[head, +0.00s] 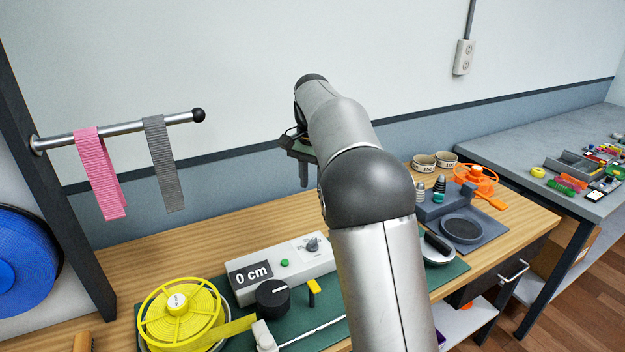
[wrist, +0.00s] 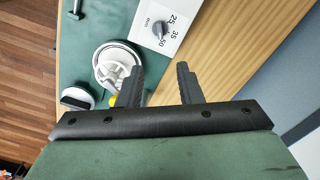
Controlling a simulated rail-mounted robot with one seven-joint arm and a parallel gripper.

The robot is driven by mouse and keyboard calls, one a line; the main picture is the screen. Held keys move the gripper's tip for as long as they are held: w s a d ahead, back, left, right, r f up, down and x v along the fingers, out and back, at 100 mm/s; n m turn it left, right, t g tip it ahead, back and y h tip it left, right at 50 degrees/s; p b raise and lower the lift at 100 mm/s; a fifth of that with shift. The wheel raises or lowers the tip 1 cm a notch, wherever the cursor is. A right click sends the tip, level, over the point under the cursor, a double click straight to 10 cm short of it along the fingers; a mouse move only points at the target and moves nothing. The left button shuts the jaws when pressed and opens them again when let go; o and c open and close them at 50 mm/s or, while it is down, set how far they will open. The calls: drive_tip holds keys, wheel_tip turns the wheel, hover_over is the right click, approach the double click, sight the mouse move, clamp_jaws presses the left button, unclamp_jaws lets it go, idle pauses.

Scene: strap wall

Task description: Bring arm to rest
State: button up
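My gripper (wrist: 160,87) shows in the wrist view with its two dark fingers apart and nothing between them. It hangs over the wooden bench (wrist: 215,30), beside the green mat and the white control box. In the head view my gripper (head: 304,170) is partly hidden behind my arm, which is raised over the middle of the bench. The fingers touch nothing that I can see.
A rail (head: 130,128) at the left holds a pink strap (head: 100,172) and a grey strap (head: 163,165). A yellow reel (head: 182,312) and a control box (head: 283,266) reading 0 cm stand on the bench. Dark grey equipment (head: 460,228) is at the right.

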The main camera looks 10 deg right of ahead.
drive_tip(key=s+f+n, duration=0.3)
drive_tip(key=s+f, duration=0.1)
drive_tip(key=s, duration=0.8)
drive_tip(key=s+f+n, duration=0.3)
drive_tip(key=s+f, duration=0.1)
drive_tip(key=s, duration=0.8)
drive_tip(key=s+f+n, duration=0.3)
drive_tip(key=s+f, duration=0.1)
drive_tip(key=s, duration=0.9)
drive_tip(key=shift+a, duration=0.3)
